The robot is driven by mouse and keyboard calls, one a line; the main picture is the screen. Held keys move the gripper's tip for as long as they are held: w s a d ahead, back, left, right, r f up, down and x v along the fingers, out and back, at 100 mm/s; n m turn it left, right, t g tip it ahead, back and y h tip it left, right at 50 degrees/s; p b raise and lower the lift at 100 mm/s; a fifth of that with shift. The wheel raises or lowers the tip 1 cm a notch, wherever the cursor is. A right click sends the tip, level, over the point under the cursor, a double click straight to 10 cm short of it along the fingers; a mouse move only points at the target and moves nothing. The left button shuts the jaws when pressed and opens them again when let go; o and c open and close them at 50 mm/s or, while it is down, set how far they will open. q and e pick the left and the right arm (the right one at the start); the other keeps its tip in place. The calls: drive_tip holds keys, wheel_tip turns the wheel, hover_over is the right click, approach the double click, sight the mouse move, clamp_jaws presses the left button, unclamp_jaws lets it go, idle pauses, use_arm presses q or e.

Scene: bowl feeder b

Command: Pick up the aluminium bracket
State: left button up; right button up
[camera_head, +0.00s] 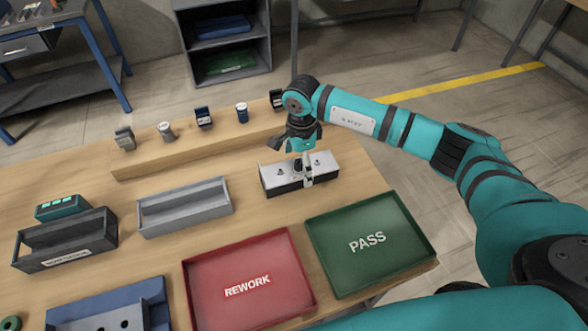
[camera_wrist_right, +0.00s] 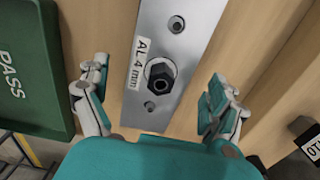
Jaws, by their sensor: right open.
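The aluminium bracket (camera_head: 324,163) lies on the wooden table as a long pale metal piece with a dark lower side, below my right gripper (camera_head: 296,146). In the right wrist view the bracket (camera_wrist_right: 166,45) is a grey metal plate labelled "AL 4 mm", with a black hex nut or bolt head in its middle and smaller fasteners at either side. My right gripper (camera_wrist_right: 154,97) is open there, its fingers on either side of the plate with gaps, nothing between them gripped. The exact height above the bracket is hard to tell. My left gripper is not in view.
A green PASS tray (camera_head: 369,276) and a red REWORK tray (camera_head: 236,310) are nearer. A grey bin (camera_head: 186,210) and dark bin (camera_head: 66,258) stand left. Behind, a wooden ledge (camera_head: 190,151) bears several small items. Bare table lies between the bracket and trays.

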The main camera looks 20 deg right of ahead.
drive_tip(key=shift+c, duration=0.2)
drive_tip(key=c, duration=1.8)
